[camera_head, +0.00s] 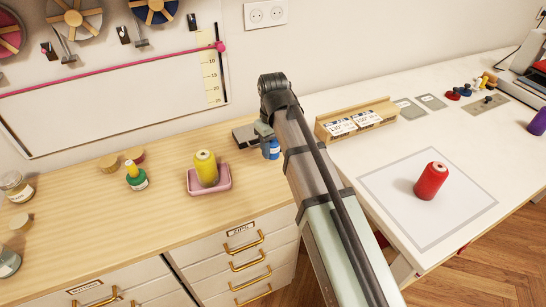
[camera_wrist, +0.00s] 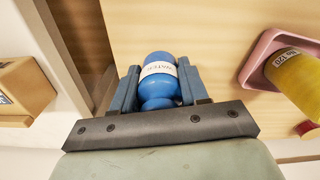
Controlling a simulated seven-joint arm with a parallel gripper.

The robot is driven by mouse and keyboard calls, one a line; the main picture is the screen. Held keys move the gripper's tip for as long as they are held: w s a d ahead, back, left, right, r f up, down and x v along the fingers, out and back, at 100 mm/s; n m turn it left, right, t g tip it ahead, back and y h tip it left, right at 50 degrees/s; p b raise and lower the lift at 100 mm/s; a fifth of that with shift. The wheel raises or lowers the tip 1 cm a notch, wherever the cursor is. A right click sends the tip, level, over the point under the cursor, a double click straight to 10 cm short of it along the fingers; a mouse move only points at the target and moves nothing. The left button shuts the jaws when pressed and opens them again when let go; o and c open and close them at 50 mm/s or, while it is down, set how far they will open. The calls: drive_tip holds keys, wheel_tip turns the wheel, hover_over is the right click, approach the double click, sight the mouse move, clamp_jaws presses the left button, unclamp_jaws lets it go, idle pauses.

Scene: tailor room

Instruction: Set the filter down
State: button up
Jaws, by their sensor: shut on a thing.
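The filter is a blue rounded piece with a white printed label. In the head view the filter (camera_head: 271,150) shows at the right end of the wooden counter (camera_head: 120,225), beside my arm. In the wrist view the filter (camera_wrist: 160,72) sits between the two fingers of my gripper (camera_wrist: 158,88), which is shut on it. My gripper (camera_head: 266,135) is partly hidden by my arm in the head view. Wood surface shows behind the filter. I cannot tell whether it touches the counter.
A pink tray (camera_head: 222,184) with a yellow spool (camera_head: 206,167) stands left of my gripper. A wooden card holder (camera_head: 340,120) and a red spool (camera_head: 431,181) are on the white table to the right. Bare counter lies in front.

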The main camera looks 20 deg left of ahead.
sight(273, 157)
drive_tip(key=shift+f, duration=2.05)
drive_tip(key=shift+f, duration=0.1)
drive_tip(key=o, duration=1.1)
wheel_tip(273, 157, up, 12)
drive_tip(key=shift+r, duration=0.15)
